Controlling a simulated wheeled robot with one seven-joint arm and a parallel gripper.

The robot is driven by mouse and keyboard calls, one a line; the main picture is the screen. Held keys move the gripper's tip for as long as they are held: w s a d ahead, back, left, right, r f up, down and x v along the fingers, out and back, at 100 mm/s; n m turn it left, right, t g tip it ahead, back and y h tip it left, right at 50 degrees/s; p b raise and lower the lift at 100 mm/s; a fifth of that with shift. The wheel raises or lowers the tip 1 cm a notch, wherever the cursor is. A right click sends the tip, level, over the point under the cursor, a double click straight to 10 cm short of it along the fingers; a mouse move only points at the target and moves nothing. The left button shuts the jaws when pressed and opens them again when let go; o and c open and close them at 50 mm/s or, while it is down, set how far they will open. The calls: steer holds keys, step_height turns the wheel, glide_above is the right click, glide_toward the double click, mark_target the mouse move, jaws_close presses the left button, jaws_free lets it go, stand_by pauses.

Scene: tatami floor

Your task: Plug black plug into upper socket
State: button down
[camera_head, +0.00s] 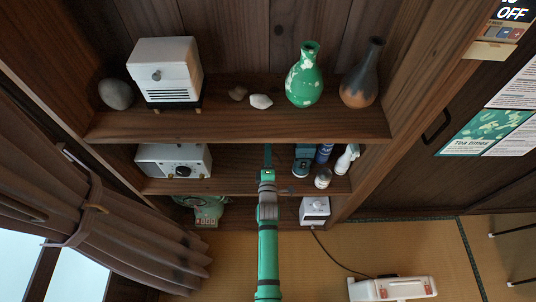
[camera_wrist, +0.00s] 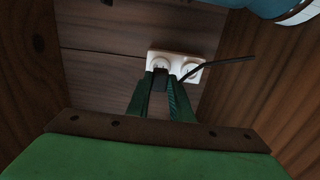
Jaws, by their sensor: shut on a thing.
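In the wrist view, a white double socket plate (camera_wrist: 178,67) is fixed to the wooden back wall, its two round sockets side by side in this picture. My gripper (camera_wrist: 161,84) is shut on a dark plug (camera_wrist: 160,77), between its green fingers. The plug is in front of the left socket (camera_wrist: 161,63) and overlaps its lower edge; I cannot tell whether it is inserted. The right socket (camera_wrist: 191,71) is partly behind a dark cord (camera_wrist: 222,64). In the head view, my arm reaches into the middle shelf; the plug and sockets cannot be made out there.
The middle shelf (camera_head: 225,186) holds a white radio (camera_head: 174,160) at left and several bottles, including a white spray bottle (camera_head: 346,158), at right. The upper shelf (camera_head: 230,124) hangs above with a green vase (camera_head: 305,76). A blue rounded object shows at the wrist view's top right.

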steer(key=shift+w+d, duration=0.1)
steer(key=shift+w, duration=1.1)
steer(key=shift+w, duration=0.45)
stand_by(1.7)
steer(key=c, duration=1.5)
jaws_free()
steer(key=s, duration=1)
steer(key=shift+s, duration=0.35)
